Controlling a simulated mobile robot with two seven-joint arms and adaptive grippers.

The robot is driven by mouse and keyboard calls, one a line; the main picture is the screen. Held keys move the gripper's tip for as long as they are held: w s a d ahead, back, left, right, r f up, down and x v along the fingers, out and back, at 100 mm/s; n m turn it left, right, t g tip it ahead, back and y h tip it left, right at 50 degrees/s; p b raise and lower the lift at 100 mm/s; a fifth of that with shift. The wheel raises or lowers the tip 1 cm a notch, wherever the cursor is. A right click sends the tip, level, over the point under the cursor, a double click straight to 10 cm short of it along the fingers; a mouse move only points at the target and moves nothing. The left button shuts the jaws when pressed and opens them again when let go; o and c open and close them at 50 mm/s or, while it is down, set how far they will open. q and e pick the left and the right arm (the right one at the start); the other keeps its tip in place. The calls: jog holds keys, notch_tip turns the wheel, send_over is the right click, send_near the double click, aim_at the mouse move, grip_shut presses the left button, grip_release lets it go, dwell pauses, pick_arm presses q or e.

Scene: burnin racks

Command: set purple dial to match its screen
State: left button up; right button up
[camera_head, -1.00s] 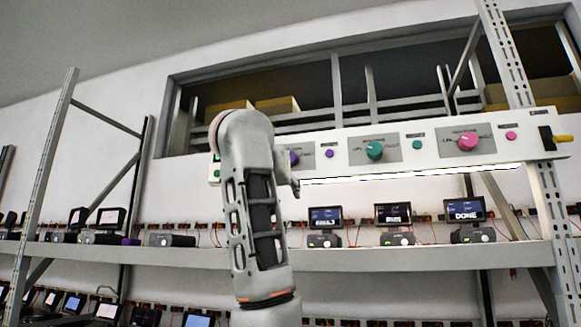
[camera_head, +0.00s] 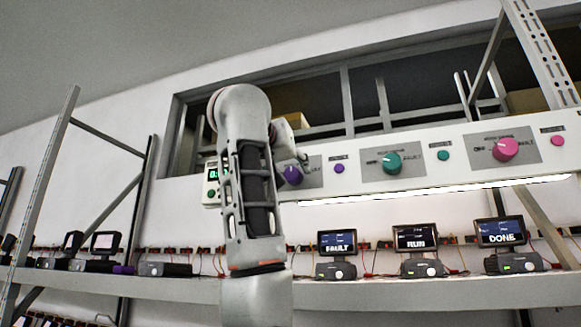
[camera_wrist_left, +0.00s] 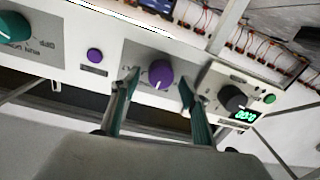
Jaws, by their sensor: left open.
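The purple dial (camera_head: 292,175) sits on a grey plate at the left of the white panel, partly hidden by my left arm. In the left wrist view the purple dial (camera_wrist_left: 161,74) lies between the two fingertips of my left gripper (camera_wrist_left: 159,86), which is open. No clear contact shows. The dial's white mark points toward the picture's bottom, slightly left. My left gripper (camera_head: 301,162) is mostly hidden behind its arm in the head view. Below the panel, the left screen (camera_head: 337,243) reads FAULT. My right gripper is not in view.
The panel also has a teal dial (camera_head: 391,163), a pink dial (camera_head: 505,149) and small buttons. Other screens read RUN (camera_head: 416,237) and DONE (camera_head: 500,232) on the shelf (camera_head: 400,293). A box with a black knob (camera_wrist_left: 232,98) and green digits is near one finger.

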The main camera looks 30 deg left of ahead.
pick_arm(q)
jog(key=shift+w+a, duration=0.15)
jog(key=shift+w, duration=0.5)
jog(key=c, duration=1.1)
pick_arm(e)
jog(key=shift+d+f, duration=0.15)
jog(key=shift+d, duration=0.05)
